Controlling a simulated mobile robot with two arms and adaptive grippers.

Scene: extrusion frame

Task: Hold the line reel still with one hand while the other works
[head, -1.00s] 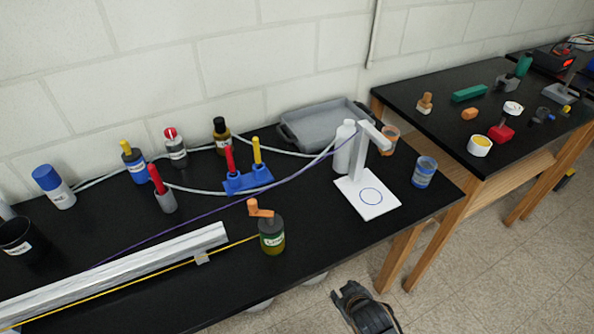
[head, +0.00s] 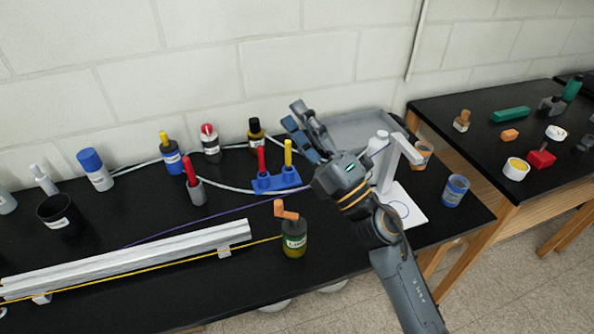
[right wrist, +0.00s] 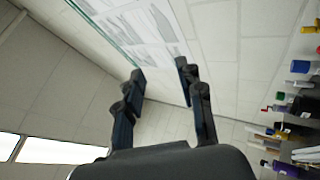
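The line reel (head: 294,238) is an olive-green labelled container with an orange crank (head: 285,210) on top, standing upright near the bench's front edge. A yellow line (head: 180,262) runs left from it along the silver extrusion (head: 130,258). My right gripper (head: 294,114) is raised above the back of the bench, well apart from the reel. In the right wrist view its fingers (right wrist: 159,84) are spread with nothing between them. The reel is not clearly visible in that view. My left gripper is not in view.
A blue holder (head: 276,182) with red and yellow tools stands behind the reel. Several bottles line the back. A white stand (head: 400,162), a grey tray (head: 350,130) and a blue cup (head: 455,190) are to the right.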

